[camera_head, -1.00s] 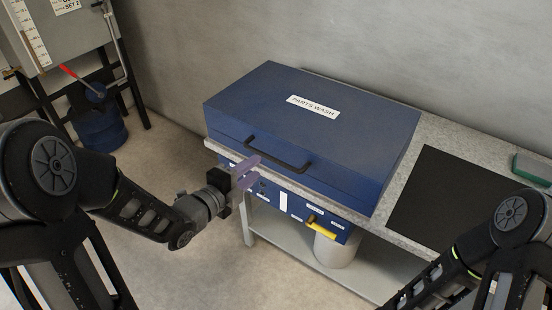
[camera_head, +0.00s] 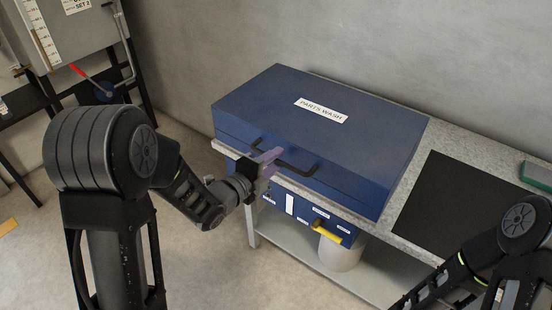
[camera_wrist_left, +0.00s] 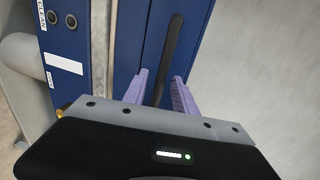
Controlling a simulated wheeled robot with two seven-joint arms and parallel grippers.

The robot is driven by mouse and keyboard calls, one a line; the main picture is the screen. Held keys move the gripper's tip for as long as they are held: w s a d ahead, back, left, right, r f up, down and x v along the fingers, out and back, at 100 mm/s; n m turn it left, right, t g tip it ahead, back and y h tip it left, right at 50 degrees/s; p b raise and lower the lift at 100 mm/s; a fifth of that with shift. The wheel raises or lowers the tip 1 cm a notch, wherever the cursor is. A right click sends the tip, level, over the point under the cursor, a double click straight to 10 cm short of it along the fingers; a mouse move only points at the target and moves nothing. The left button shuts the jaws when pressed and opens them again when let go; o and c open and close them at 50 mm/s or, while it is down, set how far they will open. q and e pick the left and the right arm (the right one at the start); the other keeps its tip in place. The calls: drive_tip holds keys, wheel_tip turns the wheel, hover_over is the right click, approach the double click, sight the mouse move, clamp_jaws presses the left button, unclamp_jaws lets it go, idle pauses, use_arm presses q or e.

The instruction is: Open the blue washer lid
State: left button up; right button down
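The blue washer lid (camera_head: 330,135) is shut, with a "PARTS WASH" label on top, in the head view. Its black bar handle (camera_head: 300,169) runs along the front face. My left gripper (camera_head: 272,162) is at the left part of the handle. In the left wrist view the two purple fingers (camera_wrist_left: 160,90) are apart, with the handle (camera_wrist_left: 171,55) running between them. I see gaps beside the handle, so the fingers do not look closed on it. The right arm shows at the lower right of the head view, but its gripper is out of frame.
The washer stands on a grey speckled counter (camera_head: 402,228) against a wall. A black mat (camera_head: 455,200) and a green object (camera_head: 537,176) lie to the right. Below the lid is a control panel with a yellow handle (camera_head: 326,232). A grey cabinet (camera_head: 75,35) stands at the far left.

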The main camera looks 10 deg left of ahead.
use_arm(q)
drive_tip(key=shift+w+d+f, duration=0.1)
drive_tip(key=shift+w+d, duration=0.1)
drive_tip(key=shift+w, duration=0.3)
drive_tip(key=shift+c, duration=0.2)
clamp_jaws()
idle(0.9)
